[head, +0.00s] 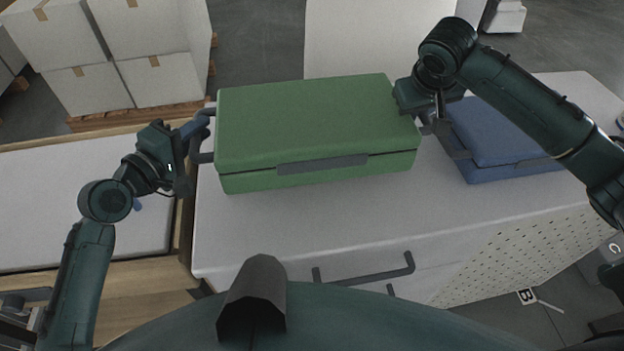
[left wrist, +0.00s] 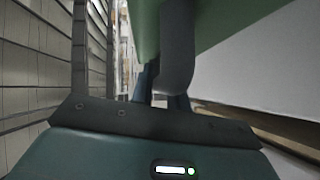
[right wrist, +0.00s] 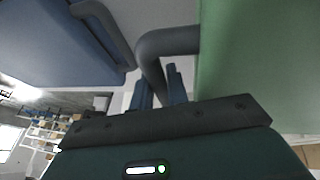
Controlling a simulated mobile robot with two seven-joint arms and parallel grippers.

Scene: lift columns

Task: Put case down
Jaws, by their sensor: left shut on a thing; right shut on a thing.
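A green case (head: 305,122) with a dark grey front latch lies flat over the white tabletop, with a dark handle at each short end. I cannot tell whether its underside touches the table. My left gripper (head: 192,145) is shut on the left handle, which also shows in the left wrist view (left wrist: 177,50). My right gripper (head: 432,112) is at the right end, shut on the right handle, which shows in the right wrist view (right wrist: 165,45). The fingertips are partly hidden behind the handles.
A blue case (head: 505,140) lies on the white table (head: 330,225) just right of the green case; it also shows in the right wrist view (right wrist: 60,45). Table room is clear in front. White boxes (head: 150,60) stand on a pallet at the back left.

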